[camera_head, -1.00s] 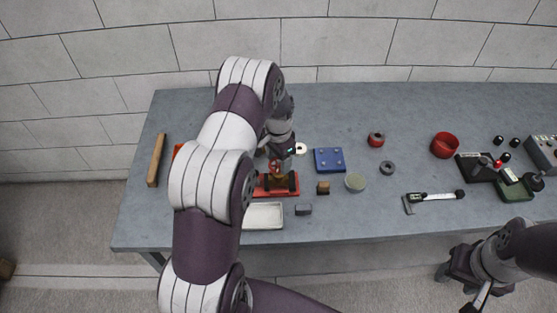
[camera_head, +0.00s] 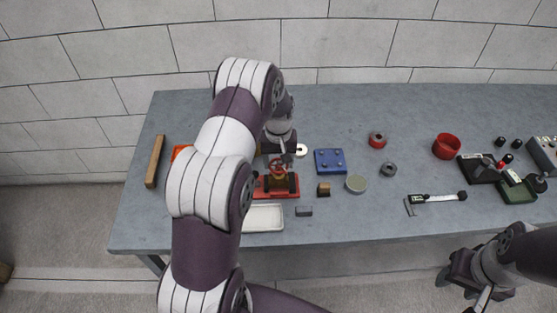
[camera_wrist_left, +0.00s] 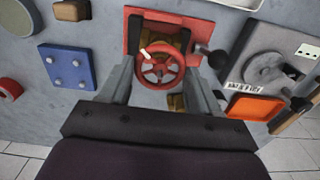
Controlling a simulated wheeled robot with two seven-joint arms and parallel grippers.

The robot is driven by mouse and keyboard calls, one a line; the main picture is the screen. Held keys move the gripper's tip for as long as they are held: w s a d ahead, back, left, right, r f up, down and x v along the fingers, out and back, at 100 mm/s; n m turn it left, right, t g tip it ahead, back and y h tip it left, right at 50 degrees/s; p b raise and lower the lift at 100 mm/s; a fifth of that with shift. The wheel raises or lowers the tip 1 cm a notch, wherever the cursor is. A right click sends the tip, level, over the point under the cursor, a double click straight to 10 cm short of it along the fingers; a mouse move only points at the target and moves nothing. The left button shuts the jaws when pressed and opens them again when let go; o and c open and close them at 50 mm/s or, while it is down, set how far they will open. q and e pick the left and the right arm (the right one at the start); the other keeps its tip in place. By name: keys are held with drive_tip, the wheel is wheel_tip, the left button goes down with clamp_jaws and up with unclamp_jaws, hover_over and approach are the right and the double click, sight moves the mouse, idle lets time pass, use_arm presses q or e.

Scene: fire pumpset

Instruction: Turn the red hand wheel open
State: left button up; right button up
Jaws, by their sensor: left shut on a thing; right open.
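The red hand wheel (camera_head: 277,166) sits on a brass valve (camera_head: 279,183) mounted on a red base (camera_head: 262,193). In the left wrist view the wheel (camera_wrist_left: 158,70) shows its spokes and a white mark at its upper left rim. My left gripper (camera_head: 284,157) is at the wheel; in the left wrist view its two grey fingers (camera_wrist_left: 159,78) stand on both sides of the wheel and are shut on its rim. My left arm hides part of the bench left of the valve. My right gripper (camera_head: 478,297) is open and empty in front of the bench.
A blue plate (camera_head: 330,161), a round tin (camera_head: 356,184), a small brown block (camera_head: 323,189) and a white tray (camera_head: 264,218) lie near the valve. A wooden bar (camera_head: 155,161) lies left, a caliper (camera_head: 437,198) right. The back of the bench is clear.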

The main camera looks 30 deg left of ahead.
use_arm(q)
drive_tip(key=n, duration=0.7)
drive_tip(key=shift+b, duration=0.3)
drive_tip(key=n, duration=0.6)
drive_tip(key=shift+n, duration=0.4)
drive_tip(key=n, duration=1.2)
drive_tip(key=shift+n+b, duration=0.3)
drive_tip(key=shift+n, duration=0.1)
drive_tip(key=o, duration=1.1)
drive_tip(key=shift+c, duration=0.2)
